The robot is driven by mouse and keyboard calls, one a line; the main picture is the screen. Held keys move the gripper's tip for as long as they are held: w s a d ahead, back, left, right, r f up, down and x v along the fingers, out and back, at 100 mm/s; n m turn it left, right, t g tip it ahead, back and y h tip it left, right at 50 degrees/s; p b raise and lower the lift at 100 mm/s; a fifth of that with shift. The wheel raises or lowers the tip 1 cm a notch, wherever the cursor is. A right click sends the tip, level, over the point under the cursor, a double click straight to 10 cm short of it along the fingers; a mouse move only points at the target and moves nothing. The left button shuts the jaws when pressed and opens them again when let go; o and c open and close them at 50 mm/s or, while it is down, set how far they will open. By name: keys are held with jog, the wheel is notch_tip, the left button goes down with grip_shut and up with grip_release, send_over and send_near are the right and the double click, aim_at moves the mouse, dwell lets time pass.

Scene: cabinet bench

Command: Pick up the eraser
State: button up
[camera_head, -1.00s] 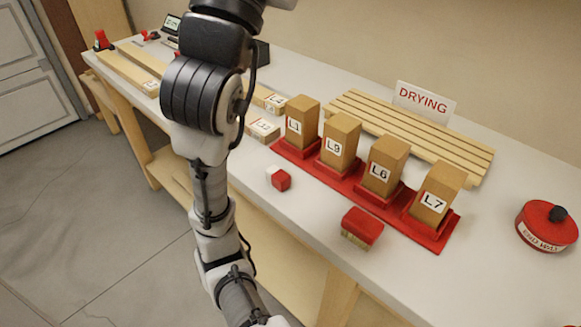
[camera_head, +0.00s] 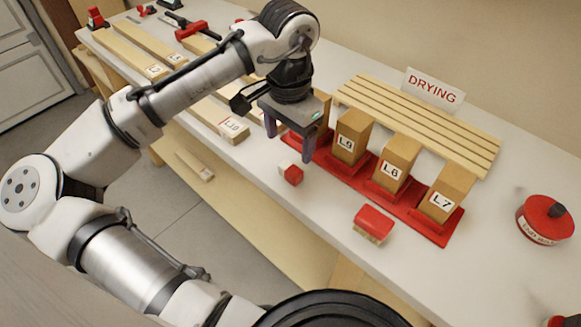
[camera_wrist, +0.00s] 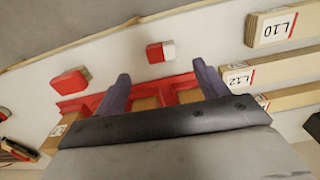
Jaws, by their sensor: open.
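The eraser (camera_head: 291,175) is a small red block with a white end, lying on the white bench top in front of the red rack. It also shows in the wrist view (camera_wrist: 160,51), red on the left and white on the right. My gripper (camera_head: 288,142) is open and empty, with its two purple fingers pointing down above the bench behind the eraser. In the wrist view my gripper (camera_wrist: 161,76) has its fingertips apart, and the eraser appears just beyond the gap between them. The eraser is not touched by the fingers.
A red rack (camera_head: 415,218) holds several upright wooden blocks close to my gripper. A red-topped brush (camera_head: 373,224) lies right of the eraser. A slatted drying rack (camera_head: 420,125) stands behind. A red round tin (camera_head: 545,220) sits far right. Labelled boards (camera_head: 219,119) lie left.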

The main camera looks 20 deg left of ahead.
aim_at(291, 168)
jog(key=f, duration=0.3)
jog(key=f+p, duration=0.1)
jog(key=f, duration=0.5)
jog(key=shift+w+f, duration=0.1)
jog(key=shift+w, duration=0.2)
jog(key=c, duration=1.1)
notch_tip(291, 168, up, 20)
jog(key=shift+r+b, duration=0.1)
jog(key=shift+b, duration=0.55)
jog(key=o, duration=0.4)
jog(key=shift+c, duration=1.3)
